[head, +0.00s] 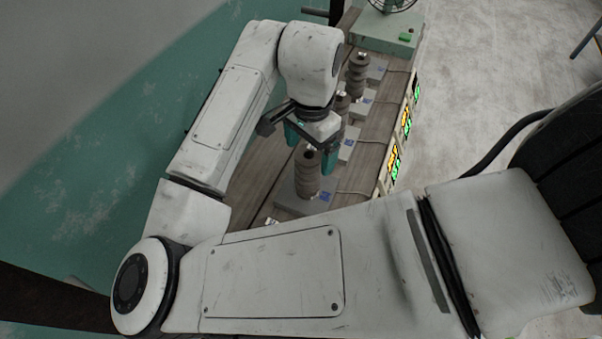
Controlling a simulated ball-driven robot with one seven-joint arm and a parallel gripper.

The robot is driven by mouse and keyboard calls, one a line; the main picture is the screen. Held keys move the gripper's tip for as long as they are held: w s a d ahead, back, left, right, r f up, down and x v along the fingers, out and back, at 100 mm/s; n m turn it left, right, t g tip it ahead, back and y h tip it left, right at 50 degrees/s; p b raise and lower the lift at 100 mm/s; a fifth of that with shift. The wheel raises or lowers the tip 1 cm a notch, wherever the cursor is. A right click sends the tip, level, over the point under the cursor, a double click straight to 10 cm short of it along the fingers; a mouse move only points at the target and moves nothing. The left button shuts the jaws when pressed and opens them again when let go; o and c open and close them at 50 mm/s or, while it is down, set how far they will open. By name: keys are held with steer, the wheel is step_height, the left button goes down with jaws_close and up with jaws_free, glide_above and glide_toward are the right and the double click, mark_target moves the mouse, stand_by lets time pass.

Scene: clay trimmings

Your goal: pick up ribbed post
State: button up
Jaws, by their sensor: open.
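Several brownish-grey ribbed posts stand upright in a row on a wooden bench, each by a pale grey plate. The nearest ribbed post (307,174) stands on its plate, just below my gripper in the picture. Another ribbed post (357,74) stands farther back, and one between them (341,104) is partly hidden by my arm. My gripper (312,160) has teal fingers and is open, with its fingers to either side of the nearest post's top. I cannot tell how far down the fingers reach or whether they touch it.
The wooden bench (372,148) carries lit yellow and green displays (393,160) along its right edge. A pale green box (385,32) with a fan stands at the far end. A green and grey wall is on the left. Grey floor (480,60) lies open to the right.

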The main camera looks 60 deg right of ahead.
steer(key=shift+w+f+p, duration=0.1)
steer(key=shift+f+p, duration=0.55)
steer(key=shift+f, duration=2.9)
steer(key=c, duration=1.6)
steer(key=shift+r, duration=0.1)
